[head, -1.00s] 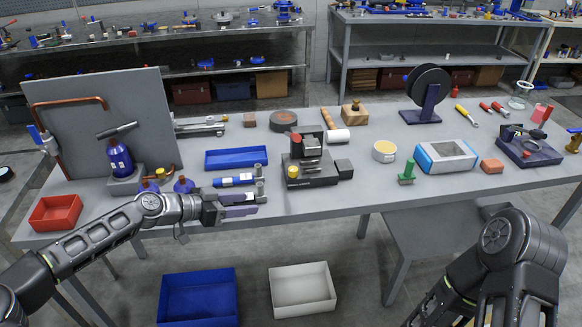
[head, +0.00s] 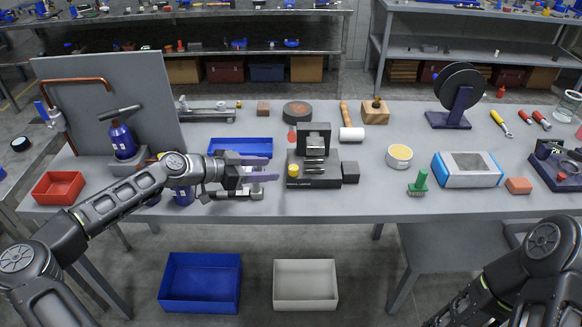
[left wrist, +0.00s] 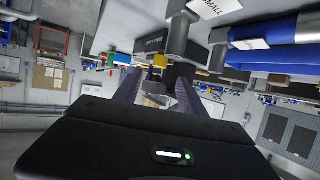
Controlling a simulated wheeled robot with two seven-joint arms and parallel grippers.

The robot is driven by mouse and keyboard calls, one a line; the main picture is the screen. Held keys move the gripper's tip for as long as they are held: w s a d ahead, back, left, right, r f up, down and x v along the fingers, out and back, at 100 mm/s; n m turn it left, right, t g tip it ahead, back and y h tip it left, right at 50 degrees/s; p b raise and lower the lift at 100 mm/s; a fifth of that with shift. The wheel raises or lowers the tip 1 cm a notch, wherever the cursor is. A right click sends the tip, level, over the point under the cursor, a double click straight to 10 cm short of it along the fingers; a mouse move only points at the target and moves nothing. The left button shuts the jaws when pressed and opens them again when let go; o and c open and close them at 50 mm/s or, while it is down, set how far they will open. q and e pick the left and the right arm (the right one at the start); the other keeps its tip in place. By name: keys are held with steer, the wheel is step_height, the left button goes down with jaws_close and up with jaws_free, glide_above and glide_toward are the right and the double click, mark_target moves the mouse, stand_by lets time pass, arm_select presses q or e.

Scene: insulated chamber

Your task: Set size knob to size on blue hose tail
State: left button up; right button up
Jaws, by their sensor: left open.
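The yellow size knob (head: 293,170) is on the left front of a black crimping machine (head: 314,182) at the middle of the bench. My left gripper (head: 270,168) is open and empty, its fingers pointing right at the knob, a short gap away. In the left wrist view the yellow knob (left wrist: 159,62) shows just beyond and between the fingertips (left wrist: 158,88). The blue hose (left wrist: 275,45) with its metal end fitting shows there at upper right; a plate beside it reads "SMALL" (left wrist: 210,8). In the head view my gripper mostly hides the hose. The knob's setting is too small to read.
A blue tray (head: 240,147) lies behind my left gripper. A grey upright panel (head: 115,110) with copper pipe and a blue bottle (head: 122,140) stand left. A green brush (head: 419,183) and a tin (head: 399,156) are right of the machine. Two bins stand on the floor.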

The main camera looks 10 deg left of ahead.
mark_target(291, 168)
arm_select(q)
steer(key=p+x, duration=0.2)
steer(key=x, duration=0.5)
steer(key=shift+d+r, duration=0.1)
steer(key=shift+r, duration=0.05)
steer(key=shift+w+d+f, duration=0.3)
jaws_close()
